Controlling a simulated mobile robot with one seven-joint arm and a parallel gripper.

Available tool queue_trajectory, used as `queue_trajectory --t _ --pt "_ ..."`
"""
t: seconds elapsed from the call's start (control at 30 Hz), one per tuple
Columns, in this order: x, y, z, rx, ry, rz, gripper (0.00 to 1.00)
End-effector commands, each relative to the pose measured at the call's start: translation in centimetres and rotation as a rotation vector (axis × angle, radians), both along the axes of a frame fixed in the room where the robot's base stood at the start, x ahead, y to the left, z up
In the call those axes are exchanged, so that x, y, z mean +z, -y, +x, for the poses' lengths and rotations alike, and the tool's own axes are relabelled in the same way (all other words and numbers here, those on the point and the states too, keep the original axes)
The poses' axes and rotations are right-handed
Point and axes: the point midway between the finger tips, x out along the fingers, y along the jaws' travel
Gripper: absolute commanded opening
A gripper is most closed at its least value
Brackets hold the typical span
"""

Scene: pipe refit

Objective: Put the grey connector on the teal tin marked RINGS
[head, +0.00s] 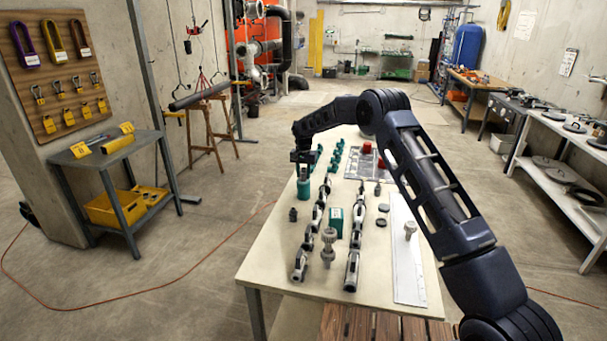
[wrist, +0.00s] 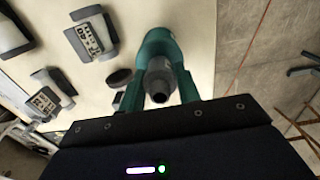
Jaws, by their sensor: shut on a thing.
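My gripper (head: 302,158) is over the far left part of the table, pointing down. In the wrist view my gripper (wrist: 158,92) is shut on a grey hollow piece, the grey connector (wrist: 159,78), between its two fingers. A teal tin (head: 303,189) stands on the table directly below my gripper in the head view. A teal round shape shows behind the connector in the wrist view (wrist: 158,42), probably this tin. I cannot read its marking or tell whether the connector touches it.
Two rows of grey pipe fittings (head: 318,215) (head: 355,235) run along the table (head: 275,250). Small dark fittings and black discs (head: 381,222) lie about. Teal parts (head: 337,155) and a grey tray with red pieces (head: 367,160) are at the back. A white strip (head: 405,265) lies right.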

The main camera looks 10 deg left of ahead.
Motion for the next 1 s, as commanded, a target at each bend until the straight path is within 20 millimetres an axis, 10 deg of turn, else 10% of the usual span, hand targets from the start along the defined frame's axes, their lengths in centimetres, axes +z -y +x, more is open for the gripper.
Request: queue_trajectory --t 0.23,0.27,0.37,0.73,1.0 --pt "-0.3 0.0 0.0 0.000 0.000 0.000 0.10" --pt "-0.3 0.0 0.0 0.000 0.000 0.000 0.39" --pt "-0.3 0.0 0.0 0.000 0.000 0.000 0.54" --pt "0.3 0.0 0.0 0.000 0.000 0.000 0.54" --pt "4.5 0.0 0.0 0.000 0.003 0.002 0.54"
